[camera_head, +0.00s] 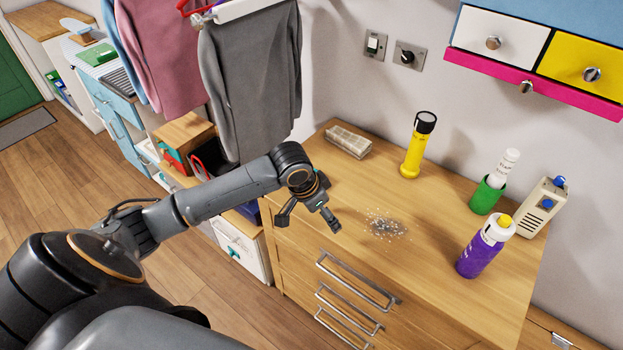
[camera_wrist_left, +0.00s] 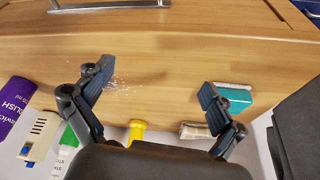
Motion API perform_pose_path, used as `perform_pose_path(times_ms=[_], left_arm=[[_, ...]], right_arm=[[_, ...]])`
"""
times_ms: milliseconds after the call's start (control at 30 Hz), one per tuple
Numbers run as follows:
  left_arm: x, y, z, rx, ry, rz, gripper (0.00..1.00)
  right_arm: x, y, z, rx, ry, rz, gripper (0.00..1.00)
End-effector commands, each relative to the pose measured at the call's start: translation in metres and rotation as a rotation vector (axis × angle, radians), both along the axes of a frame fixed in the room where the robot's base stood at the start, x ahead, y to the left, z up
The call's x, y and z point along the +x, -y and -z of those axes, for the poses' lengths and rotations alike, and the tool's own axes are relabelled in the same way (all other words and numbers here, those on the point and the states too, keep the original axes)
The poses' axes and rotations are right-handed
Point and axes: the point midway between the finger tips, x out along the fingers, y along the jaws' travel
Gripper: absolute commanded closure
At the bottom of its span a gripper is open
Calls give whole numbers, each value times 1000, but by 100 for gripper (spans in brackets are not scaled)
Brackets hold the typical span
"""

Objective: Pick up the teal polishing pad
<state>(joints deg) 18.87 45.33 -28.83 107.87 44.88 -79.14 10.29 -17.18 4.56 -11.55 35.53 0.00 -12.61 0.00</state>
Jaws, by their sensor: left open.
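The teal polishing pad (camera_wrist_left: 235,100) lies on the wooden dresser top, with a pale strip along one edge. In the left wrist view it sits just beyond my left gripper's right-hand finger, which partly overlaps it. My left gripper (camera_wrist_left: 155,88) is open and empty above the dresser top, with the pad outside the gap between its fingers. In the head view my left gripper (camera_head: 308,220) hangs over the dresser's left front part, and I cannot make out the pad there, likely hidden behind my arm. My right gripper is not in view.
Pale specks (camera_head: 386,224) lie mid-top. Hanging clothes (camera_head: 250,80) are at the back left.

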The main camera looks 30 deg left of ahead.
Motion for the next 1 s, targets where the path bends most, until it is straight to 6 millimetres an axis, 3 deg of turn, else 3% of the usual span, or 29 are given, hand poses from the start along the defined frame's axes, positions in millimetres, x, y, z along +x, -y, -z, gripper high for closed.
perform_pose_path(times_ms=[33,200,300,400,500,800,1000], left_arm=[[15,-21,-14,14,8,-28,6],[49,-83,-62,10,17,-150,6],[59,-109,-83,-4,23,-209,6],[63,-121,-92,-15,24,-240,6],[67,-123,-87,-20,24,-248,6],[89,-118,-35,-20,23,-248,6],[96,-117,-17,-17,26,-247,6]], right_arm=[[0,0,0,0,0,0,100],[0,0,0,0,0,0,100],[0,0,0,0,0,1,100],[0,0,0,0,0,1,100],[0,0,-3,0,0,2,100],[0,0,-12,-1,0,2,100],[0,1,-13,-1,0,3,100]])
